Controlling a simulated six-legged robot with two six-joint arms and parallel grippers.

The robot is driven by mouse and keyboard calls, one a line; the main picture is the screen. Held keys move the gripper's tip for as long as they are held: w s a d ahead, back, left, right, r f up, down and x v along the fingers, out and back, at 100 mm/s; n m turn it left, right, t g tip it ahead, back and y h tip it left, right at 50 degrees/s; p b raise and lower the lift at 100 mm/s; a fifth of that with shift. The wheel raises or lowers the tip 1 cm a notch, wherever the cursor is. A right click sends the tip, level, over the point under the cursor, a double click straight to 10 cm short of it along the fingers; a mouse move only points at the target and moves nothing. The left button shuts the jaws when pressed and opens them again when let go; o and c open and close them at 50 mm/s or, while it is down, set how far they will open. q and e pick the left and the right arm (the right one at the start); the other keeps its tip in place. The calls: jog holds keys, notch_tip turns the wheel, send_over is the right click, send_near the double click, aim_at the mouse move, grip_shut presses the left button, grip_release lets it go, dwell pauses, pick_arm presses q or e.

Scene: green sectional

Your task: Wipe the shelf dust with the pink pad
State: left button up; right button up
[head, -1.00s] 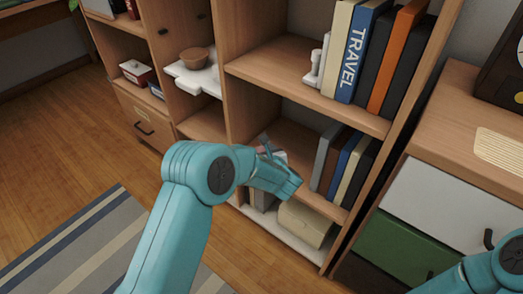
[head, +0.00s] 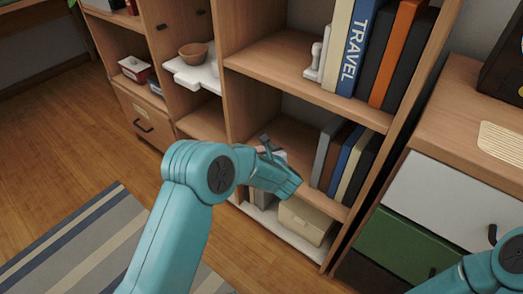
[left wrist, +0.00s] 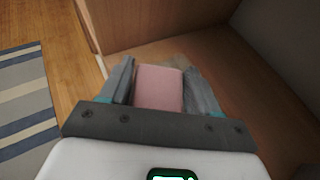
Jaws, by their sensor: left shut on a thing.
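My left gripper (head: 270,146) reaches into the middle compartment of the wooden bookcase, low, left of a row of books. In the left wrist view, the gripper (left wrist: 160,92) is shut on the pink pad (left wrist: 159,88), with a dark finger on each side. The pad is just above or on the wooden shelf board (left wrist: 215,60); I cannot tell whether it touches. A faint paler patch shows on the board beyond the pad, too blurred to be sure it is dust. In the head view my left arm hides most of the pad. My right gripper is out of view.
Upright books (head: 345,160) fill the right of this compartment. The bookcase's side panel (left wrist: 140,22) stands close left of the gripper. A beige box (head: 305,220) sits on the shelf below. Above are more books (head: 357,45) and a white figurine (head: 316,62).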

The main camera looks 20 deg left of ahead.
pick_arm(q)
jog(key=shift+f, duration=0.35)
jog(key=shift+r, duration=0.1)
